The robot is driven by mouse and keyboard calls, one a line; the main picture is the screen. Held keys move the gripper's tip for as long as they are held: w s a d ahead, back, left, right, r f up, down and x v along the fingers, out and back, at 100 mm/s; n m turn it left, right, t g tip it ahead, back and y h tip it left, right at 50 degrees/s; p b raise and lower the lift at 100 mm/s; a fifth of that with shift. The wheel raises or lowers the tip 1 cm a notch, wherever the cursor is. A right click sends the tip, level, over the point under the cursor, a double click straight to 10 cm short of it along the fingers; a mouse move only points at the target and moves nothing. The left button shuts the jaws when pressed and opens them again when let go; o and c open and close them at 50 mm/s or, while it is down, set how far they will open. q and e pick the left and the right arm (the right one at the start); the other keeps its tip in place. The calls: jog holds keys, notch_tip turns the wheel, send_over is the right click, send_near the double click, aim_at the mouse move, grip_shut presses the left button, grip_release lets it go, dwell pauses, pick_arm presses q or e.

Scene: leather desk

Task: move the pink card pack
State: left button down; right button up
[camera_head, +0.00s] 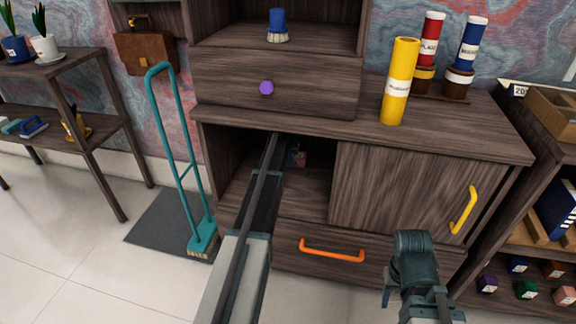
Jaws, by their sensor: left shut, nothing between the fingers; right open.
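A small pinkish item (299,157), perhaps the pink card pack, shows deep in the dark open compartment of the wooden cabinet (430,178); it is too small and shaded to be sure. My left arm reaches into this compartment. My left gripper (289,150) is shut and empty near the pinkish item; its fingertips are hard to make out, and I cannot tell whether they touch it. My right gripper (391,296) is open and empty in front of the cabinet's lower drawer, with its fingers mostly hidden by the wrist.
A sliding door with a yellow handle (464,210) covers the compartment's right side. An orange-handled drawer (300,258) lies below. A yellow tube (399,82) stands on the cabinet top. A teal long-handled broom (202,238) stands left of the cabinet.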

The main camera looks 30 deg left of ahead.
pick_arm(q)
jog(key=shift+r, duration=0.1)
jog(key=p+v, duration=0.5)
jog(key=shift+r, duration=0.2)
jog(key=s+d, duration=0.1)
jog(key=s, duration=0.3)
jog(key=s+d, duration=0.1)
jog(key=s, duration=0.2)
jog(key=s+d, duration=0.1)
jog(key=s, duration=0.3)
jog(key=shift+s+d+f, duration=0.15)
jog(key=shift+s+f, duration=0.15)
jog(key=shift+f, duration=0.05)
